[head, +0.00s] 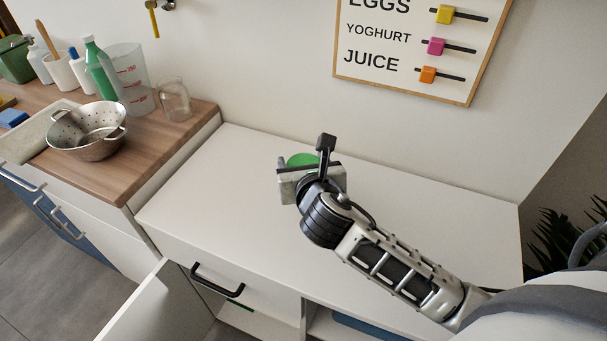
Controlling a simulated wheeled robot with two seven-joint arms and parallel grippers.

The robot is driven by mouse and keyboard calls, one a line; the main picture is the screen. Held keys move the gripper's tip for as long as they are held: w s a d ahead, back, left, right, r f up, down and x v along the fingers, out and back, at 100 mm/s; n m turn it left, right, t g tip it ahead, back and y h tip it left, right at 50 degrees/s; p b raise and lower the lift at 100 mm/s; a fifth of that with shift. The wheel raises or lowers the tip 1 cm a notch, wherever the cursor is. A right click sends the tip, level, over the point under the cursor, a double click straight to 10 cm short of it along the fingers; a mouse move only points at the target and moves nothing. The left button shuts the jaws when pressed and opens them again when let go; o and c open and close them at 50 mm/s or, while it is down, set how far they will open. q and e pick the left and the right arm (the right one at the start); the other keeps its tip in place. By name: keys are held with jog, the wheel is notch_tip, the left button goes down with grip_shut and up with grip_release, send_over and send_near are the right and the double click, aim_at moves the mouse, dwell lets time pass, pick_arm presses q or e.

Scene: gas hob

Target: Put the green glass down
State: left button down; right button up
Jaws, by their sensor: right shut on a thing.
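The green glass (301,159) shows as a small green rounded patch just behind my right gripper (300,171), over the white counter. My right gripper is shut on the green glass. Most of the glass is hidden behind the gripper and wrist, so I cannot tell whether its base touches the white counter (420,215). My left gripper is not in view.
A metal colander (88,144), a clear measuring jug (130,80), a clear glass (174,100) and a green bottle (99,68) stand on the wooden worktop (170,140) at left. An open cabinet door (160,305) sticks out at the front. The white counter is otherwise clear.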

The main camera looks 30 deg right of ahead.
jog(key=shift+f+b, duration=0.3)
jog(key=shift+f, duration=1.25)
jog(key=shift+f, duration=0.1)
jog(key=o, duration=1.2)
